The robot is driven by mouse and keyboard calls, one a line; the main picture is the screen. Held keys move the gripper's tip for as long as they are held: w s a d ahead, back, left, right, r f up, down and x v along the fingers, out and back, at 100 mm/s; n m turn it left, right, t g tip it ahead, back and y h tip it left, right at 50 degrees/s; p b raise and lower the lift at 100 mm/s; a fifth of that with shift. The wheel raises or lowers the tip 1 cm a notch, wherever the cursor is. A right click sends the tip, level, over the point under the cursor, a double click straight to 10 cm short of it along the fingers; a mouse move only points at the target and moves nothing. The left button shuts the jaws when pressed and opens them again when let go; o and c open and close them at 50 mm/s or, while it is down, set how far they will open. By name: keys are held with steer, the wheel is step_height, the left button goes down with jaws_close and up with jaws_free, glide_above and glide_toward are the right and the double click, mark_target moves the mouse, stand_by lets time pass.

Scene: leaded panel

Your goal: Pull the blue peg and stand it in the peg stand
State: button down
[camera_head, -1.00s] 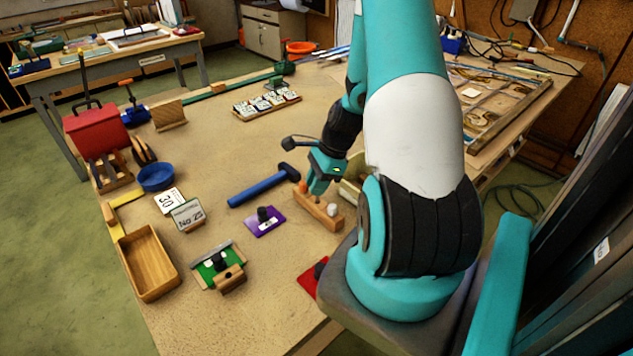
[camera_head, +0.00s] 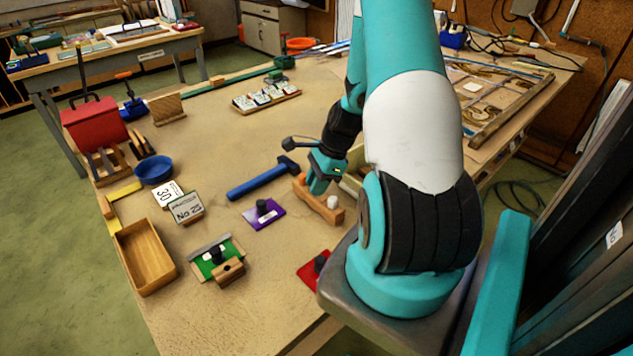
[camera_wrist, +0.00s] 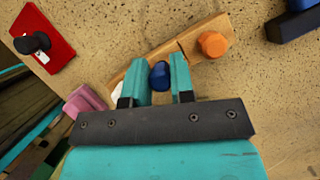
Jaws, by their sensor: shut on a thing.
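The blue peg (camera_wrist: 159,75) shows in the wrist view between the two teal fingers of my gripper (camera_wrist: 160,78), which is shut on it. It is over a wooden block (camera_wrist: 150,57), in line with an orange peg (camera_wrist: 212,44) and a partly hidden white peg (camera_wrist: 118,90). I cannot tell whether the blue peg is still seated in the block. In the head view my gripper (camera_head: 320,188) is low at the block (camera_head: 331,213), and the blue peg is hidden there. I cannot tell for sure which object is the peg stand.
A blue hammer (camera_head: 258,184) lies left of the block. A purple plate with a black knob (camera_head: 264,214) and a red plate (camera_head: 312,272) are nearby. A pink object (camera_wrist: 83,101) is close to my gripper. A wooden tray (camera_head: 145,258) stands at the left edge.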

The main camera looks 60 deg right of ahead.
steer(key=shift+f+b, duration=0.35)
steer(key=shift+f, duration=0.25)
steer(key=c, duration=0.9)
jaws_free()
steer(key=shift+r, duration=0.1)
steer(key=b+v, duration=0.1)
steer(key=v, duration=1.6)
steer(key=shift+r, duration=0.15)
